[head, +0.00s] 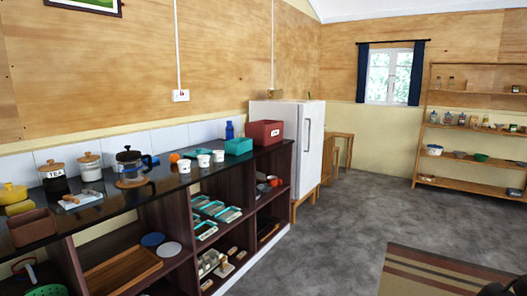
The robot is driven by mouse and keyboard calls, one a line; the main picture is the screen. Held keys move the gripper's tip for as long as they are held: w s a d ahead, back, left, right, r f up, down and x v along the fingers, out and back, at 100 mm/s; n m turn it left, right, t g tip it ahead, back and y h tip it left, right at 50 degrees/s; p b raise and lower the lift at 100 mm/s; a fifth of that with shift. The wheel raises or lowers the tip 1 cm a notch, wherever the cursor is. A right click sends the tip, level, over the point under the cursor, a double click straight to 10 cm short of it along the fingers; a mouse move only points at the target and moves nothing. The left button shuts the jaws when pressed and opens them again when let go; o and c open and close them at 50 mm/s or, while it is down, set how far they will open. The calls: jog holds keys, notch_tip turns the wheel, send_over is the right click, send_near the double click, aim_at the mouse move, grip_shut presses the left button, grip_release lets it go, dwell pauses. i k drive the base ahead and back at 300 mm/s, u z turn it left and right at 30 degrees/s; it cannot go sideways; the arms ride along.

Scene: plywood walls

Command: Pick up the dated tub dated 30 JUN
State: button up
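Three small white tubs stand on the dark counter: a left one (187,167), a middle one (203,160) and a right one (218,156). They have dark marks on their fronts, too small to read, so I cannot tell which is dated 30 JUN. My gripper cannot be made out in this view. A dark shape cut off at the bottom right corner may be part of my arm.
A black-lidded glass press (130,167) and an orange ball (174,157) are left of the tubs. A teal box (238,146) and a red bin (264,133) are right. A white fridge (310,145) stands beyond. Grey floor (345,225) is open before the counter.

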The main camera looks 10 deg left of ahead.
aim_at(218, 156)
jog(key=z, duration=0.25)
jog(key=i, duration=2.4)
jog(key=u, duration=1.4)
jog(key=i, duration=0.75)
jog(key=u, duration=0.6)
